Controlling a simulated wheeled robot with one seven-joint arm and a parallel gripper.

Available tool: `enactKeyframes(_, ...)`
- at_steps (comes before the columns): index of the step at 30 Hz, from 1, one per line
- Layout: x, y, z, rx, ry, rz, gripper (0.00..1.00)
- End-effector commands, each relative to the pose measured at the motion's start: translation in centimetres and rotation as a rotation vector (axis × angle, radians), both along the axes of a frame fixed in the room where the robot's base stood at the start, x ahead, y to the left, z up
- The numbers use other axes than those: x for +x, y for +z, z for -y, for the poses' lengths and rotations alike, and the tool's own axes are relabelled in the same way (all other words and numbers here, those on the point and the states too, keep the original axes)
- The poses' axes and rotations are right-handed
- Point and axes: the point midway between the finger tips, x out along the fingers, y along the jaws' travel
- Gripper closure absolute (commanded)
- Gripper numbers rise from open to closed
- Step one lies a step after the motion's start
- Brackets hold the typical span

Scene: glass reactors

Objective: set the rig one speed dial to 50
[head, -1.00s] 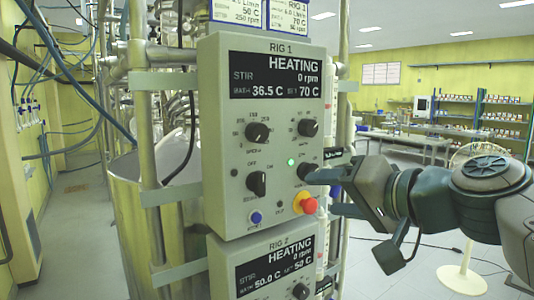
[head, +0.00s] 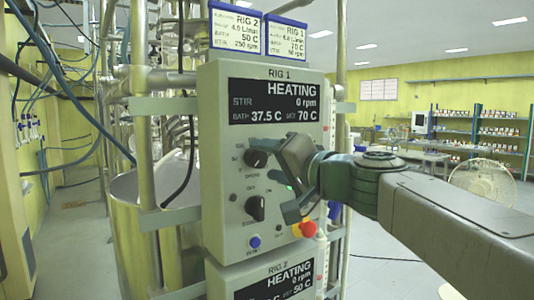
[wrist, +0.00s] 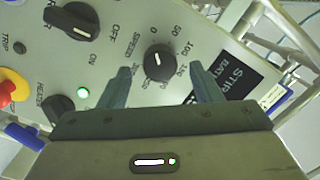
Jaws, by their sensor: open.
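The rig one panel (head: 220,190) reads HEATING, 0 rpm, bath 37.5 C and set 70 C. My gripper (head: 280,182) is open in front of the panel, just right of the dial in the head view, and hides the right-hand knobs. In the wrist view its fingers (wrist: 160,76) lie either side of the dial, with nothing held; contact cannot be told.
An off/on knob (head: 255,207) and a blue button (head: 254,242) sit below the dial. A red and yellow stop button (head: 305,229) is close under my gripper. The rig two panel (head: 275,278) is below. Steel posts and a vessel (head: 130,225) stand left.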

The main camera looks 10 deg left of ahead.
Motion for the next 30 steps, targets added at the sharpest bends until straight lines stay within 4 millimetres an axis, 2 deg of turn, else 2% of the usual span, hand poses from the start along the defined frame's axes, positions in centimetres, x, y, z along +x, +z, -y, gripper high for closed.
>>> enactKeyframes(6,1.1,0.1,-1.5,0.0,0.0,0.0,0.42)
enactKeyframes(15,1.2,0.0,-1.6,0.0,-0.001,0.001,0.42)
enactKeyframes(16,1.2,0.0,-1.6,0.0,-0.001,0.001,0.47)
enactKeyframes(20,1.2,0.0,-1.6,0.0,-0.001,0.0,0.83)
enactKeyframes(21,1.2,0.0,-1.6,0.0,-0.001,0.0,0.86)
enactKeyframes(30,1.1,-0.1,-1.6,0.018,-0.001,-0.02,0.86)
